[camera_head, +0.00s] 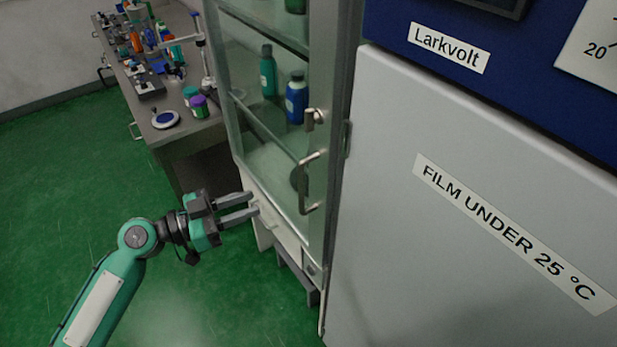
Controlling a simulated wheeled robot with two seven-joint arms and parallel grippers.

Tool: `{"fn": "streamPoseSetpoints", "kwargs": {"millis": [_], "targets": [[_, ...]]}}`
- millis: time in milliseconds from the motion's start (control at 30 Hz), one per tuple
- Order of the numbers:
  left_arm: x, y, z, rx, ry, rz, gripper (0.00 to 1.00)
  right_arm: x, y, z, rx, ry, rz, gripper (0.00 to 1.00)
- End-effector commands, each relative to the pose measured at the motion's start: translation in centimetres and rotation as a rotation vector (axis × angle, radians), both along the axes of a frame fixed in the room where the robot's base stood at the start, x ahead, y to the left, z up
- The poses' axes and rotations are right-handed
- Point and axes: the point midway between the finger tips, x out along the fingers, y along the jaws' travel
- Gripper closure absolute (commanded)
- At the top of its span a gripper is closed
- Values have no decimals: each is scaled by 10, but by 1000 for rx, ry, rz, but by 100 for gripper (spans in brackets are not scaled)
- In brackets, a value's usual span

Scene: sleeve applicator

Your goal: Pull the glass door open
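The glass door (262,166) is on the front of a tall cabinet in the middle of the view. It looks closed, and bottles show through it. Its metal bar handle (308,184) is on the door's right side, with a small latch or lock (314,118) above it. My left gripper (252,206) is in front of the lower part of the cabinet, left of and below the handle and apart from it. Its two fingers are parallel with a gap between them, and nothing is held. My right gripper is not in view.
A large grey machine (400,200) with a "FILM UNDER 25 °C" label stands close on the cabinet's right. A workbench (190,130) with jars and tools stands behind on the left. The green floor (60,190) at the left is clear.

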Motion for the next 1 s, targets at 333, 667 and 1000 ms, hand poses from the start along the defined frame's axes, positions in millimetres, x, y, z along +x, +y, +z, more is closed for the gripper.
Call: {"fn": "streamPoseSetpoints", "kwargs": {"millis": [333,667,1000], "targets": [[27,-65,7,-3,3,1,71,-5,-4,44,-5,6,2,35],[46,-108,3,0,3,3,71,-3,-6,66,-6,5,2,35],[49,-115,0,1,3,3,71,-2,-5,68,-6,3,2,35]]}}
